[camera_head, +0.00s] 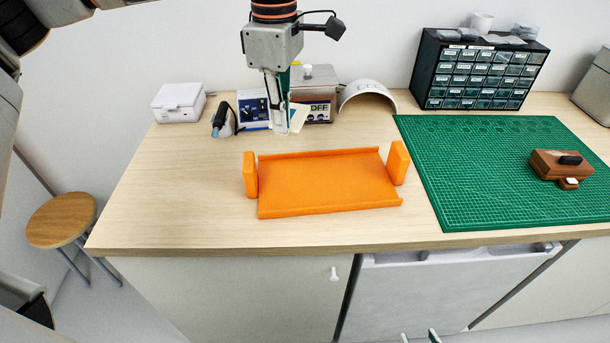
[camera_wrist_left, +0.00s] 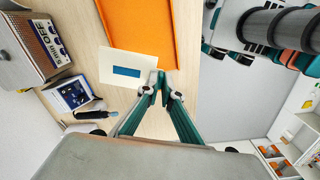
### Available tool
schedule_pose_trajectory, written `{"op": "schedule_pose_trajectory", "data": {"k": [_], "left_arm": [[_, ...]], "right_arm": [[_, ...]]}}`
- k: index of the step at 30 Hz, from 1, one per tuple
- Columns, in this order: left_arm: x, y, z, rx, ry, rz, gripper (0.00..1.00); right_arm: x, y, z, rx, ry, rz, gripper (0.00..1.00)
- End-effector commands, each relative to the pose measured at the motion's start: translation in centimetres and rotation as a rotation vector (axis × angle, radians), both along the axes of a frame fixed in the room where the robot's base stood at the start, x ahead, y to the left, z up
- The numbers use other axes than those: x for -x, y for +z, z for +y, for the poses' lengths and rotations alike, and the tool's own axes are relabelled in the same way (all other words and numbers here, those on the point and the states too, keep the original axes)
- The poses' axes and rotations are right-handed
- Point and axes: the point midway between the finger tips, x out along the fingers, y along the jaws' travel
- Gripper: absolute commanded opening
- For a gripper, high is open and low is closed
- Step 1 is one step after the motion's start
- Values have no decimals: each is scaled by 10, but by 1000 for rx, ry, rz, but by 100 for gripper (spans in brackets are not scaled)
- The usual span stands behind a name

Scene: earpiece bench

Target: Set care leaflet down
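The care leaflet (camera_wrist_left: 121,67) is a cream card with a blue block, beside my left fingertips in the left wrist view. In the head view, its pale sheet (camera_head: 298,117) hangs tilted at the fingertips, behind the orange tray (camera_head: 328,182). My left gripper (camera_head: 280,128) points down, its fingertips close together (camera_wrist_left: 161,88) on the leaflet's edge. The sheet appears held above the bench, partly covering the tray (camera_wrist_left: 143,25) in the wrist view. My right gripper (camera_head: 420,337) shows only its fingertips at the bottom edge, apart and empty.
A soldering iron (camera_head: 221,118), a white box (camera_head: 179,102), a blue-and-white box (camera_head: 253,109) and a white arch (camera_head: 367,92) stand behind. The green mat (camera_head: 480,190) bears a brown case (camera_head: 553,167). The bench's left front is clear.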

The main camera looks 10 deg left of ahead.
Motion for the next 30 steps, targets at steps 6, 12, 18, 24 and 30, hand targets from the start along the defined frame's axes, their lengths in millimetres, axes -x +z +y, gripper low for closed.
{"op": "schedule_pose_trajectory", "data": {"k": [6, 12, 18, 24, 30], "left_arm": [[1, -56, 0, 1, -2, 6, 0], [2, -103, 0, 1, -2, 5, 0], [1, -131, 0, 0, -1, 2, 0], [1, -143, 0, 1, -1, 3, 0], [1, -171, 0, 1, -2, 4, 0]], "right_arm": [[4, -4, 1, -1, 0, 9, 40], [1, 1, 1, -2, 0, 2, 40], [-3, 7, 2, -5, 0, -9, 40], [-3, 8, 2, -5, -1, -11, 40], [-3, 8, 1, -3, 0, -8, 40]]}}
